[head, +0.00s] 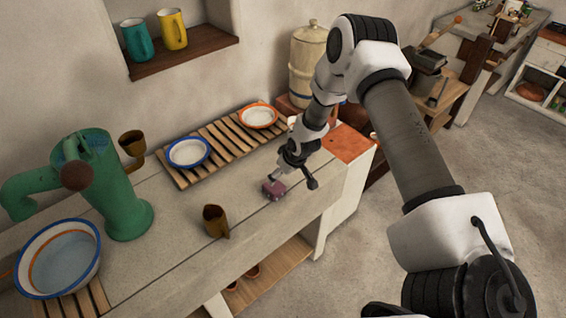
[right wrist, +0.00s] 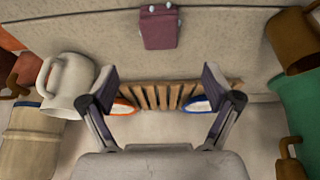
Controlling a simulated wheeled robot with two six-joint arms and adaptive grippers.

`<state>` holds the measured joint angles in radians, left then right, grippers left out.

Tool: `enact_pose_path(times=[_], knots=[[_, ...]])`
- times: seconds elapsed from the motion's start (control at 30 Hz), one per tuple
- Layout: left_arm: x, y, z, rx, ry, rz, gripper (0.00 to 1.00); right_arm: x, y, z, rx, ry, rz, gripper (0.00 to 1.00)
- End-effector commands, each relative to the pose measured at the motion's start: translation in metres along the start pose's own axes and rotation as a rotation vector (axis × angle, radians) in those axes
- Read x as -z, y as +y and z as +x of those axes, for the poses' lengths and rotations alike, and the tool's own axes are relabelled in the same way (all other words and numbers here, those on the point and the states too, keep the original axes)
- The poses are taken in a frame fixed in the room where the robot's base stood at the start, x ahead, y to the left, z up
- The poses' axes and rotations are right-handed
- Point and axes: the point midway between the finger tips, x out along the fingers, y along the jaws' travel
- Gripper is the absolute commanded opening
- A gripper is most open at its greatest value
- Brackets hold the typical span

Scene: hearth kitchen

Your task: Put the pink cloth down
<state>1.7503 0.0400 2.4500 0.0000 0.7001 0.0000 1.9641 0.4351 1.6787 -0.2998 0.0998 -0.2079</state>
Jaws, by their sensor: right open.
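The pink cloth (head: 273,190), a small folded dark-pink piece, lies on the grey countertop (head: 180,240) near its front edge. My right gripper (head: 296,178) is just above and beside it. In the right wrist view the cloth (right wrist: 159,30) shows at the top centre, out beyond the fingers. The fingers of my right gripper (right wrist: 160,88) are spread wide, with nothing between them. The cloth looks free of both fingers. My left gripper is not in view.
A brown mug (head: 215,221) stands left of the cloth. Behind is a slatted rack (head: 215,145) with a blue-rimmed bowl (head: 189,153) and an orange-rimmed bowl (head: 258,116). A green pump (head: 115,190) and a basin (head: 60,262) are at left. A white mug (right wrist: 72,84) shows in the wrist view.

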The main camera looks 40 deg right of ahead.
Motion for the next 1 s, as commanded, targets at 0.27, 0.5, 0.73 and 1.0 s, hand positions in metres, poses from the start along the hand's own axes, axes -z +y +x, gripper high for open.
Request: enact_pose_path(times=[0.27, 0.5, 0.73, 1.0], knots=[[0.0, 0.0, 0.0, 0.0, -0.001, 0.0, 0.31, -0.151, -0.115, 0.001, 0.057, -0.19, 0.058, 0.89], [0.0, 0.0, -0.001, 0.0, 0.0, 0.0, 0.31, -0.299, -0.169, -0.068, -0.009, -0.384, 0.112, 0.89], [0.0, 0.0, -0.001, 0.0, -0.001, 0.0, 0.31, -0.308, -0.171, -0.075, -0.02, -0.395, 0.117, 0.89], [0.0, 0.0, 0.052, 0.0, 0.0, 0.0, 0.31, -0.329, -0.171, -0.026, -0.019, -0.395, 0.117, 0.89]])
